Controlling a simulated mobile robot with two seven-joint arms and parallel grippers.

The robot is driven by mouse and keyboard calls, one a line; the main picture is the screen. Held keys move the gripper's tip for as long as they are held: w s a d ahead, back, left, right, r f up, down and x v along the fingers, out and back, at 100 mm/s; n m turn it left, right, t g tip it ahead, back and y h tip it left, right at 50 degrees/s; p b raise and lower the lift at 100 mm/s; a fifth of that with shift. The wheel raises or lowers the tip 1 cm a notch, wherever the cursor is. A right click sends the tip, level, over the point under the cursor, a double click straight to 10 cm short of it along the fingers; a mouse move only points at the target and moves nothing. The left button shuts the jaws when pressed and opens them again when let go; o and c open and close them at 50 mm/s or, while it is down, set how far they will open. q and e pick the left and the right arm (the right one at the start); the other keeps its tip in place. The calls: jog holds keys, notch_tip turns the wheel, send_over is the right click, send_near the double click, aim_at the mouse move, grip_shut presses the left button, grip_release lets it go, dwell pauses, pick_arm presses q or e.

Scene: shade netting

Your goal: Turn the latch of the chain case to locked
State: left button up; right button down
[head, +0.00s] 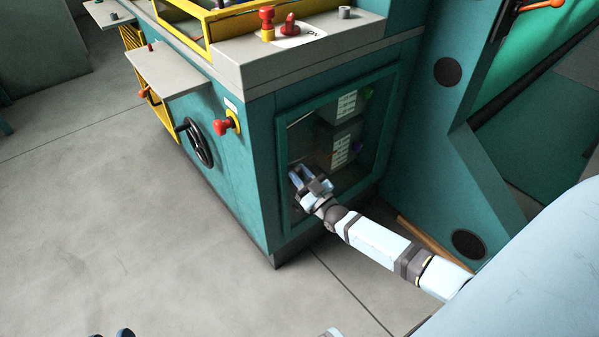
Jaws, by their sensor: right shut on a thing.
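The chain case (258,165) is a teal cabinet with a framed, see-through door (282,192) on its front. My right gripper (297,178) reaches in from the lower right and is at the lower left part of this door, by the frame. It is shut on the latch, which its fingers and wrist mostly hide. I cannot make out which way the latch points. The door looks closed. Small dark shapes at the bottom left edge may be the tips of my left gripper, too cut off to read.
A black handwheel (200,143) and a red knob (227,122) stick out on the case's left side. Red controls (289,25) stand on the grey top. A teal slanted frame (465,170) stands close on the right. The grey floor (120,230) at left is clear.

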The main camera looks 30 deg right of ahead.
jog(key=shift+m+h, duration=0.4)
jog(key=shift+m, duration=0.6)
pick_arm(q)
jog(key=shift+s+a+f+g+p, duration=0.15)
jog(key=shift+a+f+g+p, duration=0.15)
jog(key=shift+f, duration=0.45)
pick_arm(e)
jog(key=shift+m+h, duration=0.4)
jog(key=shift+m, duration=0.3)
pick_arm(q)
jog(key=shift+y, duration=0.3)
jog(key=shift+s+f, duration=0.15)
jog(key=shift+f, duration=0.05)
pick_arm(e)
jog(key=c, duration=1)
grip_release()
jog(key=shift+c, duration=0.2)
